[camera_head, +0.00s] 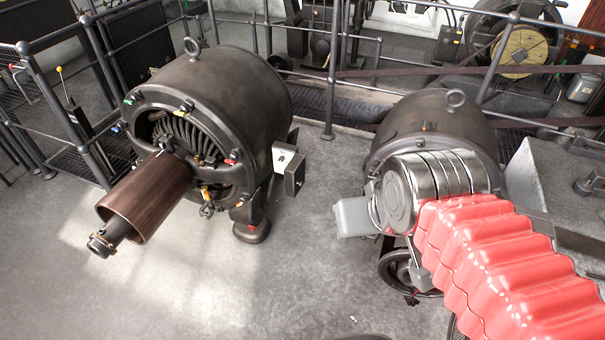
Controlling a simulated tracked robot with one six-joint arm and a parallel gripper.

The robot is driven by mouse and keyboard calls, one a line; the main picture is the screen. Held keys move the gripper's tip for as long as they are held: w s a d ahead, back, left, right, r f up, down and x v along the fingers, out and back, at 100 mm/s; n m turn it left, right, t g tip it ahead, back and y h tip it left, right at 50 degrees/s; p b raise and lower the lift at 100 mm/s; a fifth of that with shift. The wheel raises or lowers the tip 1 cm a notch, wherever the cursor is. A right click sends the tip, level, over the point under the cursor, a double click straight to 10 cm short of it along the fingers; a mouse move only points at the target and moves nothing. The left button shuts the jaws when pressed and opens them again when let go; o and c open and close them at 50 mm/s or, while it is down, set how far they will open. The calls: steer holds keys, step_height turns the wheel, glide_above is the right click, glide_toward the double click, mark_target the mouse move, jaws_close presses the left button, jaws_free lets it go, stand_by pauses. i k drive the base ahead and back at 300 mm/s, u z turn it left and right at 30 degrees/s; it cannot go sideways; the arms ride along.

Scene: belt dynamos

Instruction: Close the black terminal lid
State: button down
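A small terminal box (290,170) is fixed to the right side of the left dynamo (215,110). It has a pale face with small dark marks on its left and a dark grey plate on its right. I cannot tell for sure which part is the black lid or how far it stands open. My arm, in a red ribbed sleeve (500,265) with a shiny metal end (405,195), reaches in from the lower right in front of the right dynamo (430,120). It is well apart from the box. I cannot make out my gripper's fingers.
A brown roller (150,195) on a shaft juts from the left dynamo toward the front left. Railings (330,75) run behind both dynamos. A handwheel (396,275) sits low below the right dynamo. The grey floor (300,260) between the dynamos is clear.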

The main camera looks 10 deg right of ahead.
mark_target(294, 173)
steer(key=u, duration=0.45)
steer(key=i, duration=1.65)
steer(key=u, duration=0.3)
